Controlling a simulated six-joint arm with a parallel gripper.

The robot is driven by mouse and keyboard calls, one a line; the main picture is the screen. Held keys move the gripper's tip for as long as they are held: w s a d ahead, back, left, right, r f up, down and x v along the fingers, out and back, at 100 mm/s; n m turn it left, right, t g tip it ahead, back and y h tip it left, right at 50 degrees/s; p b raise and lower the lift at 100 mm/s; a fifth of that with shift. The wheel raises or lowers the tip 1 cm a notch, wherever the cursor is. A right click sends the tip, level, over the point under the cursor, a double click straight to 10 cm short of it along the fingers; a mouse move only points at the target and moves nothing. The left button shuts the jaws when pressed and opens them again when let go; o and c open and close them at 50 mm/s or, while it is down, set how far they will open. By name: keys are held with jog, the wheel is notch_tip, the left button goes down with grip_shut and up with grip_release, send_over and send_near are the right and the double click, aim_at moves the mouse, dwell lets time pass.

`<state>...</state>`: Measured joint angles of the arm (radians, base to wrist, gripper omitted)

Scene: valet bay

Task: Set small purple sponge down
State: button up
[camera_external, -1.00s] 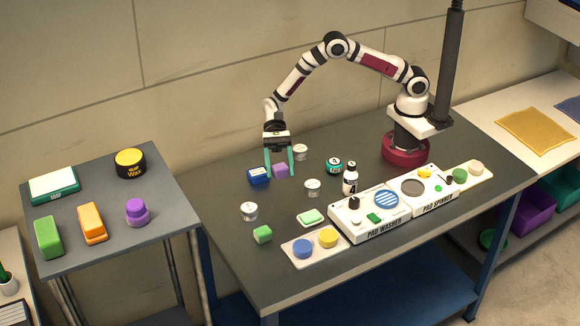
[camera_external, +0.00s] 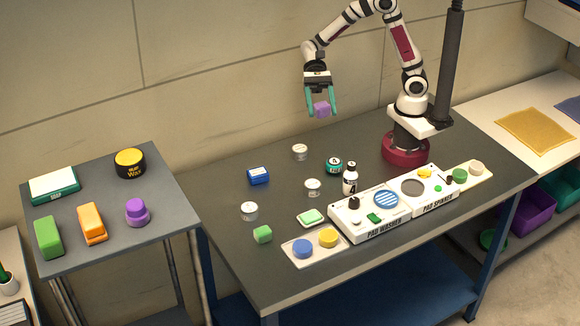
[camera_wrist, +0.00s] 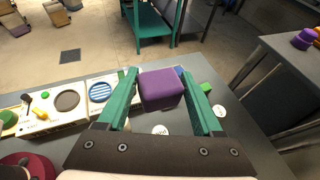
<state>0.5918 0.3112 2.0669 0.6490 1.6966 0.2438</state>
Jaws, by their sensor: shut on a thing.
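The small purple sponge (camera_external: 322,109) is a cube held between the green fingers of my gripper (camera_external: 321,112). It is up in the air above the back part of the dark worktable (camera_external: 215,170), clear of everything on it. In the wrist view the sponge (camera_wrist: 160,88) sits between both fingertips of my gripper (camera_wrist: 165,90). The gripper is shut on it.
A blue box (camera_external: 259,176), several white-lidded jars (camera_external: 300,152), a teal jar (camera_external: 334,166) and a green cube (camera_external: 263,234) stand on the worktable. The pad washer (camera_external: 367,218) and pad spinner (camera_external: 425,190) line its front. The back left of the table is clear.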

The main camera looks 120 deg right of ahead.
jog(key=s+d+f+n+g+h, duration=0.1)
jog(key=s+d+f+n+g, duration=0.3)
jog(key=f+n+g, duration=0.3)
jog(key=s+d+f+n+g+h, duration=0.2)
jog(key=s+d+f+n+g, duration=0.15)
jog(key=f+n+g, duration=0.35)
jog(key=w+d+f+n+g+h, duration=0.1)
jog(key=w+d+n+g+h, duration=0.1)
jog(key=d+n+h, duration=0.5)
jog(key=w+d+f+n+g+h, duration=0.2)
jog(key=d+n+h, duration=0.45)
jog(key=h, duration=0.25)
jog(key=w+d+n+t+h, duration=0.3)
jog(key=w+n+t+h, duration=0.3)
jog(key=w+n+t, duration=0.15)
jog(key=n+t, duration=1)
jog(key=t, duration=0.1)
send_over(229, 190)
jog(key=f, duration=0.5)
jog(key=shift+s+d+f, duration=0.25)
jog(key=shift+d+f, duration=0.05)
jog(key=shift+d, duration=0.05)
jog(key=f, duration=0.3)
jog(key=shift+w+a+f, duration=0.25)
jog(key=shift+a+f, duration=0.05)
jog(key=shift+f+g, duration=0.25)
jog(key=shift+f, duration=0.15)
